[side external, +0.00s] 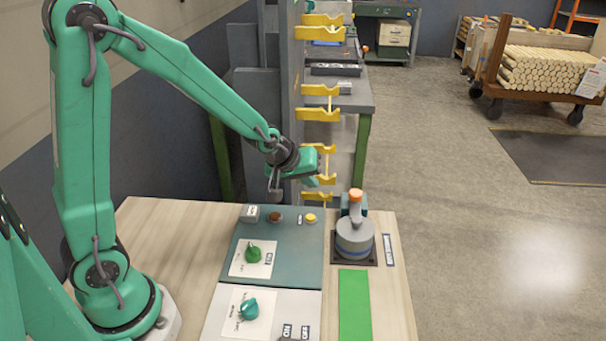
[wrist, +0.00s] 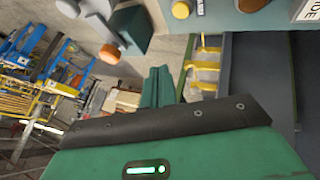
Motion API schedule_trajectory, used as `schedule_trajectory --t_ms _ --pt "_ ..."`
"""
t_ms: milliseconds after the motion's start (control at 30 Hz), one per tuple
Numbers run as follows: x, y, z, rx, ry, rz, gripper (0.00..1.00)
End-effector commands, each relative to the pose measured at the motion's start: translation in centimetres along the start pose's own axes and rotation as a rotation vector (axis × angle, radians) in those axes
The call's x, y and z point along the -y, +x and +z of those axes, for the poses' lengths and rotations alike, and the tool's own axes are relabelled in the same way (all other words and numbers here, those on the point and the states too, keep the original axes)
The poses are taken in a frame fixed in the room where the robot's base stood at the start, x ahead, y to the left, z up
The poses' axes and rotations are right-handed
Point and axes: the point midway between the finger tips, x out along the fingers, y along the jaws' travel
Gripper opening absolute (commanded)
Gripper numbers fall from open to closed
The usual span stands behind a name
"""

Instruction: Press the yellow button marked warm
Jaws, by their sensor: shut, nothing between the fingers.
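The yellow button (side external: 311,218) is a small round cap at the back right corner of the teal panel (side external: 290,262), with a small white label (side external: 299,219) to its left. Its text is too small to read. In the wrist view a round orange-yellow cap (wrist: 181,9) at the top edge, beside a white label, looks like the same button. My gripper (side external: 318,178) is shut and empty, in the air above and behind the panel's back edge, apart from the button. Its closed teal fingers (wrist: 159,86) show in the wrist view.
A brown button (side external: 275,216) and a white block (side external: 250,213) sit left of the yellow one. A grey cylinder with an orange top (side external: 355,235) stands close on the right. A green knob (side external: 254,253) is in front. Yellow rack hooks (side external: 319,114) rise behind my gripper.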

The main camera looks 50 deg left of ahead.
Motion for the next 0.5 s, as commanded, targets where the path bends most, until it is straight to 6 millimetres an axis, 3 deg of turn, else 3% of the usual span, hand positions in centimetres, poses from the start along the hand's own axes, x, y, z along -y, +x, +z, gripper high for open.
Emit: schedule_trajectory --t_ms 500 --pt "2.1 4.2 2.5 0.003 0.000 -0.003 0.00"
